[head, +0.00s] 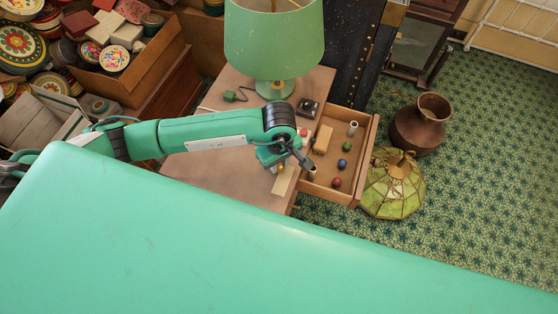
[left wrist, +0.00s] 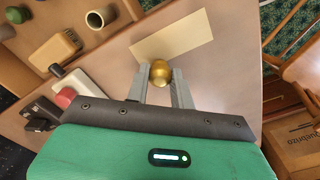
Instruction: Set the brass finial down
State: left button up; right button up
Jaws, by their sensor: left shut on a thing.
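The brass finial (left wrist: 160,72) is a small round golden piece in the left wrist view. My left gripper (left wrist: 160,80) is shut on it, with one grey finger on each side. In the head view the left gripper (head: 283,163) is over the right front part of the small wooden table (head: 215,168), beside the open drawer. A pale cream card (left wrist: 172,38) lies on the tabletop just beyond the finial; it also shows in the head view (head: 286,183). I cannot tell whether the finial touches the surface. My right gripper is not in view.
The open drawer (head: 367,148) holds small balls, a brush (left wrist: 56,52) and cylinders. A green lamp (head: 274,45) and a dark small object (head: 308,107) stand on the table's back part. A green glass shade (head: 393,190) and a brown pot (head: 417,130) are on the floor.

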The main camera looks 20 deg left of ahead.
pick_arm(q)
jog(key=shift+f, duration=0.15)
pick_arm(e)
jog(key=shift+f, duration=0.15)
pick_arm(q)
jog(key=o, duration=1)
jog(key=shift+c, duration=0.2)
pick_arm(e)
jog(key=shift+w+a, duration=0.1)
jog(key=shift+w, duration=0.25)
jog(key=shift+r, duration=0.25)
pick_arm(q)
jog(key=shift+r, duration=0.3)
notch_tip(320, 180, up, 5)
jog(key=shift+f+b, duration=0.1)
jog(key=shift+b, duration=0.4)
notch_tip(320, 180, up, 7)
jog(key=shift+b, duration=0.35)
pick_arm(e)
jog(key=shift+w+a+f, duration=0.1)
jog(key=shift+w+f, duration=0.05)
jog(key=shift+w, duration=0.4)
